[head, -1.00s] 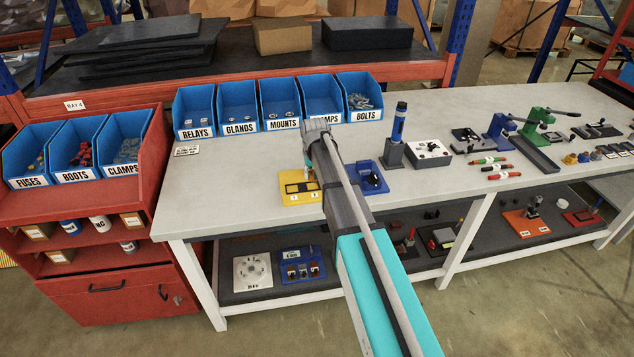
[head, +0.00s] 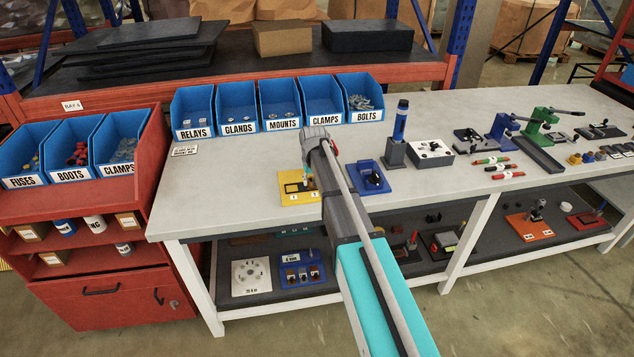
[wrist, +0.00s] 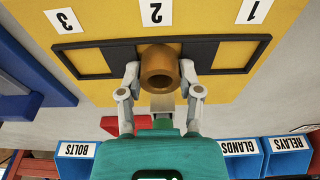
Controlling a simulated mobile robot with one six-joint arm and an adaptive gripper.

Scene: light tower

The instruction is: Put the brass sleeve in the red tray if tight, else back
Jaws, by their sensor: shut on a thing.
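The brass sleeve (wrist: 160,68) is between the fingertips of my gripper (wrist: 160,82) in the wrist view, its round open end facing the camera. My gripper is shut on it. The sleeve is at the middle of the yellow plate (wrist: 105,20), below the label 2 and between two black-framed windows. I cannot tell whether it sits in the plate or just above it. In the head view the yellow plate (head: 290,198) is partly covered by my arm, and the sleeve cannot be made out. A red piece (wrist: 112,124) shows beside my gripper, mostly hidden; I cannot tell whether it is the red tray.
A blue fixture (head: 370,178) stands just right of the plate. Labelled blue bins (head: 283,105) line the back of the bench. A grey stand with a blue tool (head: 397,140) is farther right. The bench (head: 215,190) left of the plate is clear.

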